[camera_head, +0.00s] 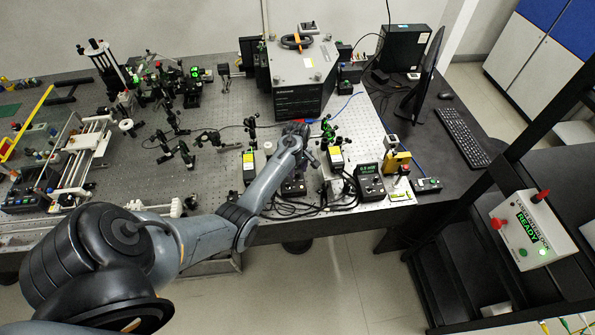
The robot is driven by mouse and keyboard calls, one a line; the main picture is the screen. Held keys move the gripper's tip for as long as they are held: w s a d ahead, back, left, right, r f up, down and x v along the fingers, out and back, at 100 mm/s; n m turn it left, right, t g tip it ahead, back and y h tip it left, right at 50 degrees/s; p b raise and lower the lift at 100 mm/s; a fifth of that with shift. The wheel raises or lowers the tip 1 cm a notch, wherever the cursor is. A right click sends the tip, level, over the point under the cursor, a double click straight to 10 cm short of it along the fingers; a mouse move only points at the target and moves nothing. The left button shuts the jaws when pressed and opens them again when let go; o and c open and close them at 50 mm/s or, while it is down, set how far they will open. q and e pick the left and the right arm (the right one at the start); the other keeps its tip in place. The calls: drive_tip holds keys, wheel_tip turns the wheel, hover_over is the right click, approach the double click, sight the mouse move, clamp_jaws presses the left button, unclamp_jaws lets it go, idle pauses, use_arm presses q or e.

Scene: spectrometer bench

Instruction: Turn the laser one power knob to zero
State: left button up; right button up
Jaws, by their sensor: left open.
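My left arm reaches in from the lower left across the front edge of the bench. Its gripper (312,158) is open and empty, above the front part of the optical table, pointing down. A black controller (370,182) with a lit green display and small knobs stands right of it. A second dark controller (293,187) sits under my left forearm and is mostly hidden. I cannot tell which one belongs to laser one, and the knobs are too small to read. Yellow-labelled laser modules (336,157) and (249,165) stand near the gripper. My right gripper is not in view.
A large grey spectrometer box (300,77) stands behind the gripper. Optical mounts (180,145) crowd the table to the left. Loose black cables (290,208) lie along the front edge. A monitor (422,85) and keyboard (460,137) are at right, with a white interlock box (533,232) in front.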

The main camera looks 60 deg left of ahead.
use_arm(q)
drive_tip(key=shift+f, duration=0.85)
clamp_jaws()
